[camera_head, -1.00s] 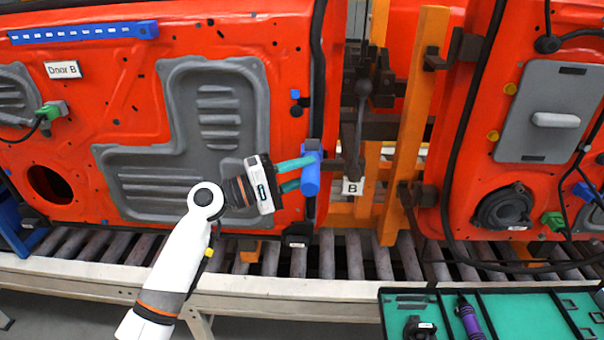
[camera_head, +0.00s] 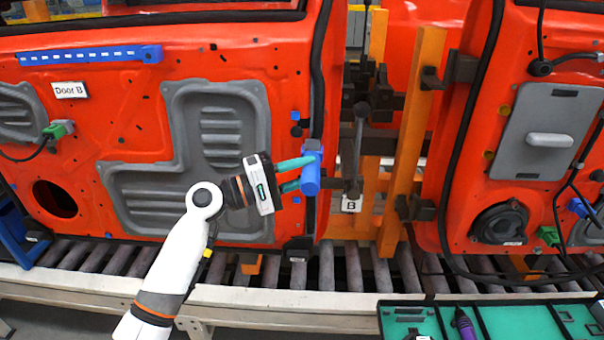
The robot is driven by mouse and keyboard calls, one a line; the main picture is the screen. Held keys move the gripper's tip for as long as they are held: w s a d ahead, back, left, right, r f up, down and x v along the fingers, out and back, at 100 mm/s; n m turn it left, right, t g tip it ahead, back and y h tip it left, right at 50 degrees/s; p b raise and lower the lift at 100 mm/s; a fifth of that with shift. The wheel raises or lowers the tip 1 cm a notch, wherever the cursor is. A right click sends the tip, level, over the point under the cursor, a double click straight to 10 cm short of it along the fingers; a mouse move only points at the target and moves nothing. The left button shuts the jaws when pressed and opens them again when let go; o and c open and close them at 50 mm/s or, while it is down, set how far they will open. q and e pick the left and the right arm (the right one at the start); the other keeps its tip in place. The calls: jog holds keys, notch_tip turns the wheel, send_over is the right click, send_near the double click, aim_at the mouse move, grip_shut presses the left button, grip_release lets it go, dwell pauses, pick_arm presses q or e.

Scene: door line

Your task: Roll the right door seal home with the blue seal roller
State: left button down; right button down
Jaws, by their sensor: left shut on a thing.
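The blue seal roller (camera_head: 311,174) stands upright at the right edge of the left red door (camera_head: 140,130), labelled Door B. My left gripper (camera_head: 296,175) is shut on the roller with teal fingers, reaching in from the left. The black door seal (camera_head: 318,75) runs down the right edge of that door, and the roller covers part of it. I cannot tell whether the roller presses on the seal. A second red door with a black seal (camera_head: 459,150) along its left edge stands at the right. My right gripper is not in view.
Orange posts with dark clamps (camera_head: 410,150) and a B label (camera_head: 352,203) stand between the doors. A roller conveyor (camera_head: 340,270) runs beneath. A green-lined tray (camera_head: 505,318) with a purple-handled tool (camera_head: 465,323) is at lower right.

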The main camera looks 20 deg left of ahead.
pick_arm(q)
notch_tip(320, 180, up, 14)
jog(key=p, duration=0.9)
dwell(1.6)
jog(key=shift+r, duration=0.1)
jog(key=s+d, duration=0.4)
jog(key=s, duration=1)
jog(key=shift+s, duration=0.2)
dwell(0.4)
